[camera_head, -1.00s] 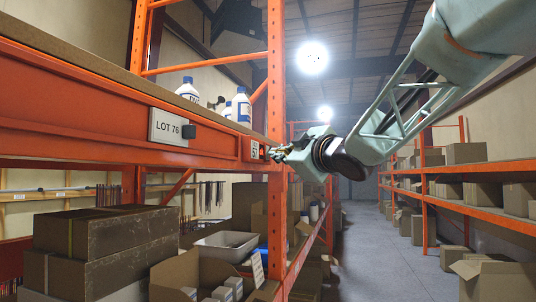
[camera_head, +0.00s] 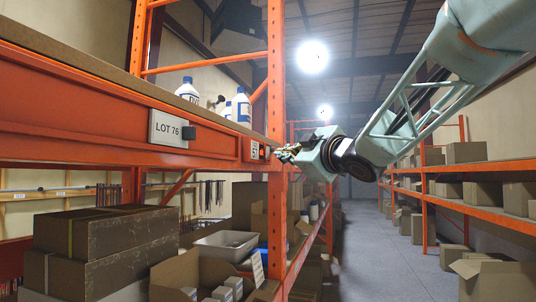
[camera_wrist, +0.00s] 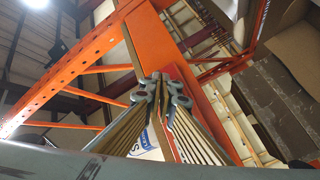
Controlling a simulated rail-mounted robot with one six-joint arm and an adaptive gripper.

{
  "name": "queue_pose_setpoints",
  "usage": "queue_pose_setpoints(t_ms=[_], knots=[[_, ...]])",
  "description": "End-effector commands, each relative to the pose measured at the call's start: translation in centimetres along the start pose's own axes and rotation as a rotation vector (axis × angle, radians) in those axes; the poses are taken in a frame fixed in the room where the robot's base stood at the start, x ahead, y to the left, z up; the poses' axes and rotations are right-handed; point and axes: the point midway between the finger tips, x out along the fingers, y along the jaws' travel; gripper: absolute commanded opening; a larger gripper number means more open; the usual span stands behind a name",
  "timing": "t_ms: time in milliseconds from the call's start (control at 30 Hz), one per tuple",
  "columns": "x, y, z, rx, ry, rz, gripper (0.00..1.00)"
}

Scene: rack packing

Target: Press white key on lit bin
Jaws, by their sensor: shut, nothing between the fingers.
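On the orange front beam, a small white plate reading about 57 (camera_head: 254,150) has a small module (camera_head: 263,152) on its right, with an orange-red glow. A white key cannot be made out on it at this size. My gripper (camera_head: 280,154) is shut and empty, its tips just right of that module with a small gap. In the wrist view my fingers (camera_wrist: 163,88) are together in front of the orange beam, with a red patch (camera_wrist: 172,72) behind them. The larger LOT 76 plate (camera_head: 167,128) has a dark, unlit module (camera_head: 189,132) beside it.
White bottles (camera_head: 188,90) stand on the shelf above the beam. An orange upright (camera_head: 277,220) rises close to my gripper. Brown boxes (camera_head: 100,235) and a grey tray (camera_head: 226,245) sit below. The aisle (camera_head: 375,245) to the right is clear.

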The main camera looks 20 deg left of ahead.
Motion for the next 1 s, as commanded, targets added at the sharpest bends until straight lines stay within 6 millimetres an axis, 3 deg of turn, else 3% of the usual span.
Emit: queue_pose_setpoints(t_ms=[600, 1000], knots=[[-2.6, 2.0, 1.9, 0.000, -0.001, 0.001, 0.00], [-3.0, 2.2, 2.1, 0.000, 0.000, 0.000, 0.00]])
